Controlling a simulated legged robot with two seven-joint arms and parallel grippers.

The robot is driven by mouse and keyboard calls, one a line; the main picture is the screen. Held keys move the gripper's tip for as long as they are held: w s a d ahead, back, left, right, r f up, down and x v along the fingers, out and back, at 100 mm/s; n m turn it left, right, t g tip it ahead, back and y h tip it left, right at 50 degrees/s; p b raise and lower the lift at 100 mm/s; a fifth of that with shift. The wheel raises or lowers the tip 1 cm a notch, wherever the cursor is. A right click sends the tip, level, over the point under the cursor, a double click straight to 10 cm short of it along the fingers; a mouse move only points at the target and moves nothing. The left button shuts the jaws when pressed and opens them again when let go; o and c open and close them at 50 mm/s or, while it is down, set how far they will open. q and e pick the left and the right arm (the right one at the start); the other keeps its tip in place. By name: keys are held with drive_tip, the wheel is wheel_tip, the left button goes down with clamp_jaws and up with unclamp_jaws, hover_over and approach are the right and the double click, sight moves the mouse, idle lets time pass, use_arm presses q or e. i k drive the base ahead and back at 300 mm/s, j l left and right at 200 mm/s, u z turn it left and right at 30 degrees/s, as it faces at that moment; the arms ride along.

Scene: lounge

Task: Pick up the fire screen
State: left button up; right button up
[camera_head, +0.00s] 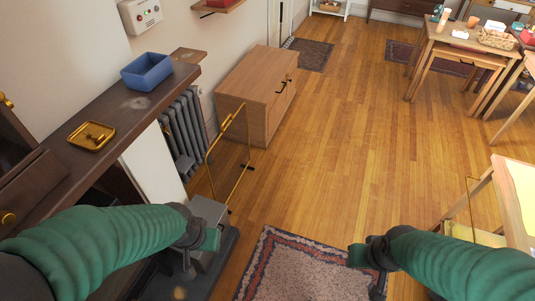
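The fire screen (230,152) appears as an upright clear panel with a thin gold frame, a small gold handle on top and dark feet on the floor. It stands left of centre, in front of the radiator and wooden cabinet. My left gripper (211,239) is below it in the picture, near its lower end and apart from it as far as I can see. My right gripper (357,255) is over the rug at the lower right, well away from the screen. Neither gripper visibly holds anything; their finger openings are too unclear to judge.
A dark mantel shelf (112,120) holds a blue box (147,71) and a gold tray (91,136). A radiator (184,130) and wooden cabinet (258,92) stand behind the screen. A patterned rug (300,268) lies in front. Open wood floor (345,140) spreads to the right.

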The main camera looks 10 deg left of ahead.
sight(226, 162)
drive_tip(key=i+l, duration=0.1)
drive_tip(key=i, duration=0.45)
drive_tip(key=i+l, duration=0.15)
drive_tip(key=i, duration=0.4)
drive_tip(key=i+l, duration=0.1)
drive_tip(key=i, duration=0.45)
drive_tip(key=i+l+u, duration=0.1)
drive_tip(key=i+u, duration=0.15)
drive_tip(key=u, duration=0.2)
drive_tip(key=i+l+u, duration=0.15)
drive_tip(key=u, duration=0.3)
drive_tip(key=i+l+u, duration=0.4)
drive_tip(key=l+u, duration=0.15)
drive_tip(key=u, duration=0.3)
drive_tip(key=i+l+u, duration=0.15)
drive_tip(key=l+u, duration=1.15)
drive_tip(key=i+j, duration=0.05)
drive_tip(key=j, duration=0.05)
